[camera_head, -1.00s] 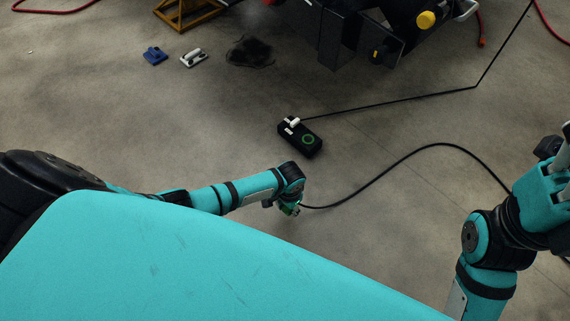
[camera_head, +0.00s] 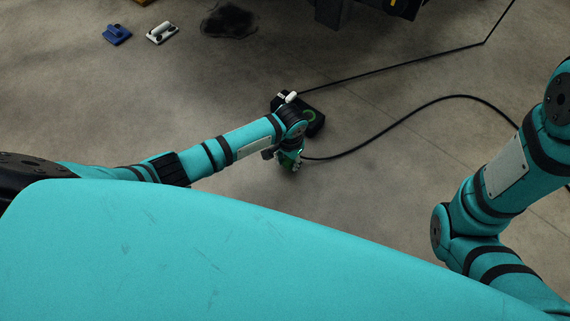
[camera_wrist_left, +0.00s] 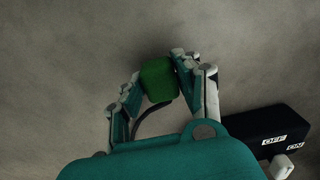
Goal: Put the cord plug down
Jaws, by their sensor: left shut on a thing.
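The cord plug (camera_wrist_left: 157,80) is a green block with a black cord. In the left wrist view it sits between the fingers of my left gripper (camera_wrist_left: 155,84), which is shut on it. In the head view my left gripper (camera_head: 290,162) is just in front of a black switch box (camera_head: 318,122), and the plug is mostly hidden by the gripper. The plug's black cord (camera_head: 400,117) runs off to the right. The box also shows at the right of the left wrist view (camera_wrist_left: 252,130), with OFF and ON labels and a white switch. My right gripper is out of view.
A thin black cable (camera_head: 385,67) runs from the box to the upper right.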

